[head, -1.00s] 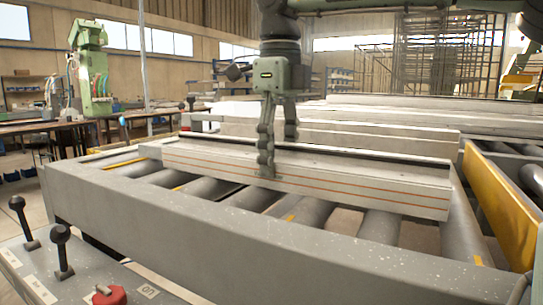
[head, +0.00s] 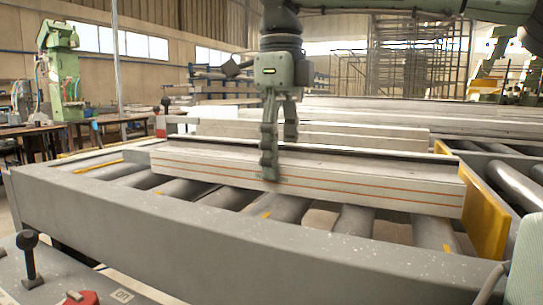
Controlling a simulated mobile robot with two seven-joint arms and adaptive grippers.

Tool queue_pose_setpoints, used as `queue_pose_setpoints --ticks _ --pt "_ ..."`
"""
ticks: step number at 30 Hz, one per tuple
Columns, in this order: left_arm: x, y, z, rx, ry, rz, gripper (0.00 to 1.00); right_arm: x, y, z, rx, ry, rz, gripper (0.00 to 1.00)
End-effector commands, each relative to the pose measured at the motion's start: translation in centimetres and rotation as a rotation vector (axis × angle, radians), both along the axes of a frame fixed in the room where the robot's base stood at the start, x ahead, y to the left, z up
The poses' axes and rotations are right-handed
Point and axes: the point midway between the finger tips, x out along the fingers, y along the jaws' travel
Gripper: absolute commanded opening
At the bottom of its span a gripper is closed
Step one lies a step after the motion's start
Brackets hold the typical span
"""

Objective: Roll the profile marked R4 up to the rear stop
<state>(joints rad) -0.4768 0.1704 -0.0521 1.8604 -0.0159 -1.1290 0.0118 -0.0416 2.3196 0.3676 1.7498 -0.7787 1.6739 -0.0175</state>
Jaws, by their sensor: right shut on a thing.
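A long pale grey profile (head: 380,190) with thin orange stripes lies across the rollers in the head view. I cannot read an R4 mark on it. My right gripper (head: 279,160) points down and is shut on the profile, left of its middle. One finger lies on the striped near face; the other goes down behind it. A yellow plate (head: 484,212) stands at the right end of the roller bed, perhaps the rear stop. The profile's right end is close to it; I cannot tell whether they touch. My left gripper is not in view.
Grey rollers (head: 287,206) lie under the profile, bounded by a wide grey front rail (head: 250,250). More long pale beams (head: 330,135) lie behind. A control panel with a black lever (head: 28,255) and red knob (head: 80,298) is at lower left.

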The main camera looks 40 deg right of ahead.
Motion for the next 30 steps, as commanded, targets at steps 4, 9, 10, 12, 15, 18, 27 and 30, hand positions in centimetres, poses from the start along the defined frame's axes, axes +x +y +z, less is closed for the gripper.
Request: queue_pose_setpoints --ticks 4,9,10,12,15,18,27,30 --pt "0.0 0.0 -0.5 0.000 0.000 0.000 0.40 -0.6 -0.3 -0.2 0.007 -0.009 -0.001 0.05" --pt "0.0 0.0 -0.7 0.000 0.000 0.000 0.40 -1.4 -0.6 -0.2 0.007 -0.009 0.000 0.05" --pt "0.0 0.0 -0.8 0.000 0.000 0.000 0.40 -1.5 -0.7 -0.3 0.007 -0.009 0.000 0.05" --pt "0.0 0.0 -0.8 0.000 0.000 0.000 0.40 -1.6 -0.7 -0.3 0.008 -0.008 0.000 0.63" --pt "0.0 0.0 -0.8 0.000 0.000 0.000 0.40 -1.6 -0.7 -0.4 0.008 -0.006 -0.001 0.76" --pt "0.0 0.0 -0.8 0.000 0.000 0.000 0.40 -1.6 -0.7 -0.5 0.008 -0.004 -0.001 0.84" --pt "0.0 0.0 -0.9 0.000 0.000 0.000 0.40 -1.6 -0.7 -0.5 0.009 -0.003 -0.001 0.84" --pt "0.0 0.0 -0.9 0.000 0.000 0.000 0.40 -1.6 -0.7 0.2 0.007 -0.004 -0.003 0.84"
